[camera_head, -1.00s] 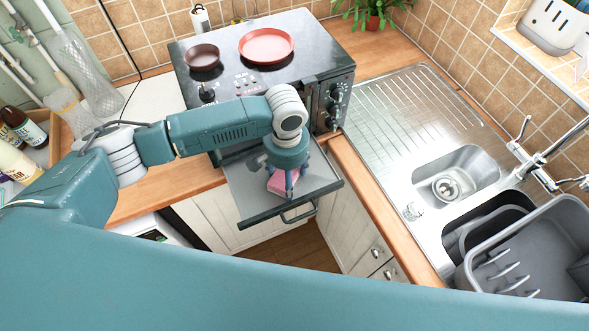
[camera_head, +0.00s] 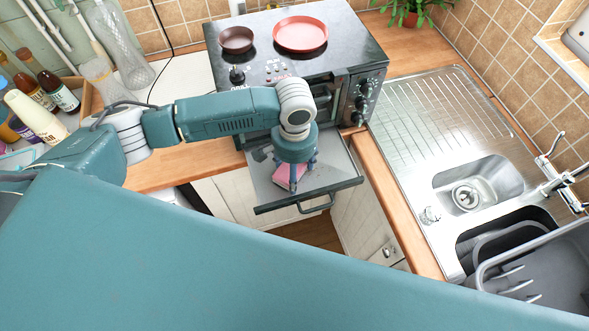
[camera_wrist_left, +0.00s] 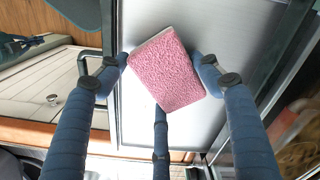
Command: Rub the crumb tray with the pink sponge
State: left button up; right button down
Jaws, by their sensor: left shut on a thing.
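The crumb tray (camera_head: 332,175) is a shallow grey tray pulled out from the front of the black oven, with a dark front edge and a handle. It also shows as a pale metal surface in the left wrist view (camera_wrist_left: 240,30). My left gripper (camera_head: 292,182) points down over the tray and is shut on the pink sponge (camera_head: 287,179). In the left wrist view the sponge (camera_wrist_left: 166,70) is tilted between the fingers, against or just above the tray; I cannot tell whether it touches. My right gripper is not in view.
The oven (camera_head: 350,60) carries a red pan (camera_head: 301,34) and a smaller brown one (camera_head: 236,39). A steel sink (camera_head: 480,185) with a grey dish rack (camera_head: 545,262) lies to the right. Bottles (camera_head: 45,95) stand on the left. My teal arm crosses the foreground.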

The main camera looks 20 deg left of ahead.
pick_arm(q)
notch_tip(320, 180, up, 4)
jog(key=shift+f, duration=0.2)
jog(key=shift+r, duration=1)
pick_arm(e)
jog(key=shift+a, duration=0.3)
pick_arm(q)
jog(key=shift+r, duration=0.15)
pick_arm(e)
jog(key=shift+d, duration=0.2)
pick_arm(q)
jog(key=shift+r, duration=1.35)
